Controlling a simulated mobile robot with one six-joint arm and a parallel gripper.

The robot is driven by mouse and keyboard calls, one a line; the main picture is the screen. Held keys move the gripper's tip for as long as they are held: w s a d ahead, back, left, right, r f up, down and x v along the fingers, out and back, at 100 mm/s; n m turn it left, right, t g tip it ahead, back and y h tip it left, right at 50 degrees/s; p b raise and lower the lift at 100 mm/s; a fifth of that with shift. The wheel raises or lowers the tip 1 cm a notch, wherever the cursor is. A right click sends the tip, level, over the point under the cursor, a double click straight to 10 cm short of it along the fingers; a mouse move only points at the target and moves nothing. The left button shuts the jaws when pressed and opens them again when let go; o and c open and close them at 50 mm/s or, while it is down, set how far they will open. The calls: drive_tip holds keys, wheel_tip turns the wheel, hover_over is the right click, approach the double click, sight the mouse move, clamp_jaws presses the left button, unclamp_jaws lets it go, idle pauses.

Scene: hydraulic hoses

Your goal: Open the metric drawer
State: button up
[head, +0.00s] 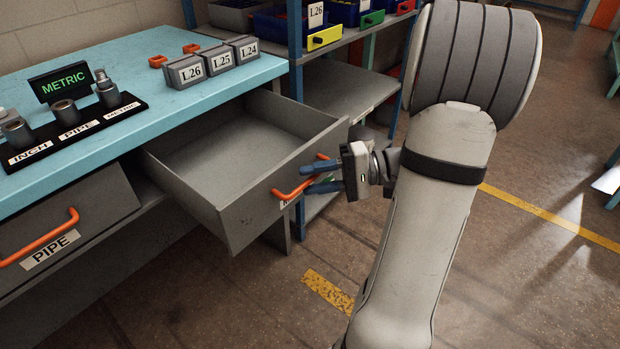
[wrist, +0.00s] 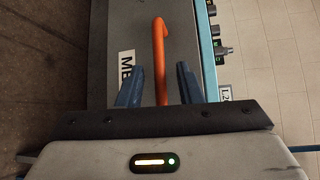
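The metric drawer (head: 235,165) is a grey drawer under the blue bench top, pulled well out and empty inside. Its orange bar handle (head: 300,184) is on the front, and it also shows in the wrist view (wrist: 160,50). A white label (wrist: 126,68) beside it reads "ME", the rest hidden behind a finger. My gripper (head: 322,178) is at the drawer front with its blue fingers on either side of the handle. In the wrist view my gripper (wrist: 159,85) is open, with a gap between each finger and the handle.
A drawer labelled PIPE (head: 50,245) is shut at the left. On the bench (head: 165,60) stand a METRIC sign (head: 62,82), fittings on a black stand and label blocks L24 to L26. A shelf with coloured bins (head: 325,38) stands behind. The floor in front is clear.

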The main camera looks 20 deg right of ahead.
drive_tip(key=f+p+v, duration=0.1)
drive_tip(key=v, duration=0.5)
drive_tip(key=shift+d+r, duration=0.35)
drive_tip(key=shift+r, duration=0.2)
drive_tip(key=shift+s, duration=0.1)
drive_tip(key=s+a+r+n+g+h+p, duration=0.1)
drive_tip(key=s+a+r+g+h+p, duration=0.25)
drive_tip(key=a+r+p, duration=0.2)
drive_tip(key=s+a+r+n+g+h+p, duration=0.2)
drive_tip(key=a+r+g+h+p, duration=0.25)
drive_tip(key=a+p, duration=0.25)
wheel_tip(320, 180, up, 11)
drive_tip(key=s+a+n+t+h+p, duration=0.2)
drive_tip(key=t+h+p, duration=0.3)
drive_tip(key=h+p, duration=0.2)
drive_tip(key=p, duration=0.2)
drive_tip(key=shift+h+p, duration=0.3)
drive_tip(key=shift+p, duration=0.1)
